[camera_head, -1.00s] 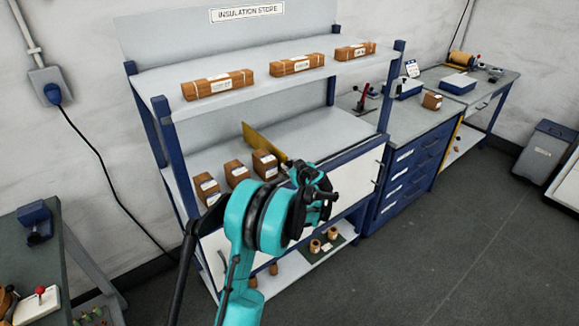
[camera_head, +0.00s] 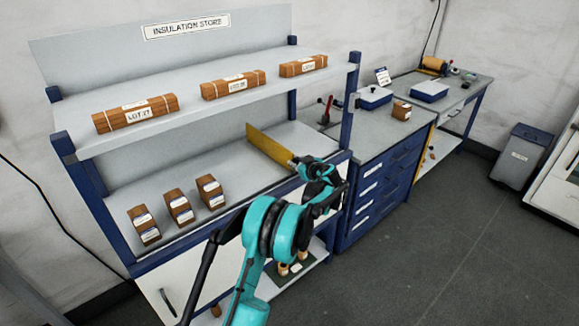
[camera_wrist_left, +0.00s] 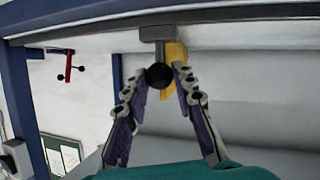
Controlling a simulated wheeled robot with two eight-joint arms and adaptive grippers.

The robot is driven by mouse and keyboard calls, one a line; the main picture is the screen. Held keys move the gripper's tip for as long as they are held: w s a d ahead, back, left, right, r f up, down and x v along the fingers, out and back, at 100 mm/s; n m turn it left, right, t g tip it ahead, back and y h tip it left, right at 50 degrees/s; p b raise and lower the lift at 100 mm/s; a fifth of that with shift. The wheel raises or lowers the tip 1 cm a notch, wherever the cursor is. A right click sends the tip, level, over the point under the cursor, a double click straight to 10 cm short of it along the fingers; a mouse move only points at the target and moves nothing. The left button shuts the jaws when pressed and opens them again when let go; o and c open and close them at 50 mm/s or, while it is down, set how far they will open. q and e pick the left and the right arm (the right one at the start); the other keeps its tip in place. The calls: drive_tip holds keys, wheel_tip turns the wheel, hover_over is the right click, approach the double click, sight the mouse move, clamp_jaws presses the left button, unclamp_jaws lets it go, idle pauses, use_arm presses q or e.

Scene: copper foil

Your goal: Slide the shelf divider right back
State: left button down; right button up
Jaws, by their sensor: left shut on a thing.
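The shelf divider (camera_head: 268,147) is a thin yellow upright plate on the middle shelf, standing apart to the right of the small brown blocks. My left gripper (camera_head: 298,163) is at its front end, at the shelf's front edge. In the left wrist view the two fingers (camera_wrist_left: 158,80) are closed around a dark round knob (camera_wrist_left: 159,76) on a grey bracket, with the yellow divider (camera_wrist_left: 176,62) just behind. The gripper hides part of the divider's front end. My right gripper is not in view.
Several brown blocks (camera_head: 178,207) stand at the left of the middle shelf (camera_head: 235,180). A blue post (camera_head: 348,110) bounds the rack on the right. Wrapped packs (camera_head: 232,86) lie on the upper shelf. Bare shelf lies on both sides of the divider.

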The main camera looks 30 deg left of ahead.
use_arm(q)
drive_tip(key=w, duration=0.1)
drive_tip(key=w+d, duration=0.1)
drive_tip(key=w, duration=0.1)
drive_tip(key=shift+d, duration=0.1)
drive_tip(key=shift+w+d+r, duration=0.1)
drive_tip(key=c, duration=1.5)
unclamp_jaws()
drive_tip(key=shift+o, duration=1.4)
drive_tip(key=shift+w+d, duration=0.1)
drive_tip(key=shift+w, duration=0.1)
drive_tip(key=shift+s, duration=0.1)
drive_tip(key=v, duration=1.1)
drive_tip(key=shift+s+d, duration=0.25)
drive_tip(key=shift+d, duration=0.05)
